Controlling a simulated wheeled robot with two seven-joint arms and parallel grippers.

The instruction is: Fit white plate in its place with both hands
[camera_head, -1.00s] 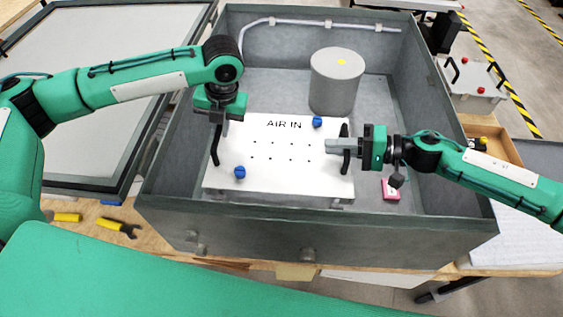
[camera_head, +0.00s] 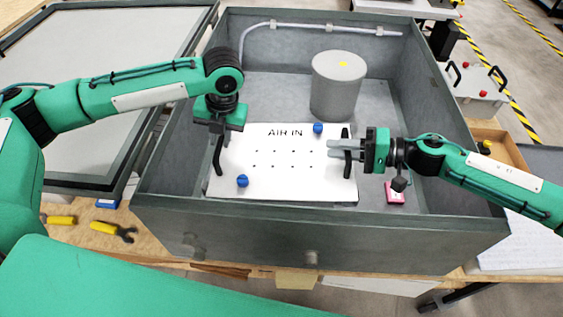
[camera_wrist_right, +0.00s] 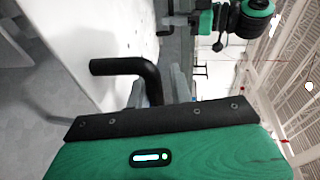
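The white plate (camera_head: 283,170), marked AIR IN, lies inside the grey box with two blue knobs and a black handle at each side. My right gripper (camera_head: 339,148) is at the right handle (camera_head: 346,168), its two fingers spread. In the right wrist view the black handle (camera_wrist_right: 125,67) passes between the grey fingers (camera_wrist_right: 160,92) with room around it. My left gripper (camera_head: 219,136) points down at the top end of the left handle (camera_head: 218,158). Its fingers are small and partly hidden, so their gap is unclear. The plate's underside is hidden.
The box's walls (camera_head: 320,228) surround the plate and both grippers. A grey cylinder (camera_head: 337,90) stands behind the plate, and a pipe (camera_head: 300,24) runs along the back wall. A small pink item (camera_head: 395,195) lies to the right. Yellow-handled tools (camera_head: 105,228) lie on the table outside.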

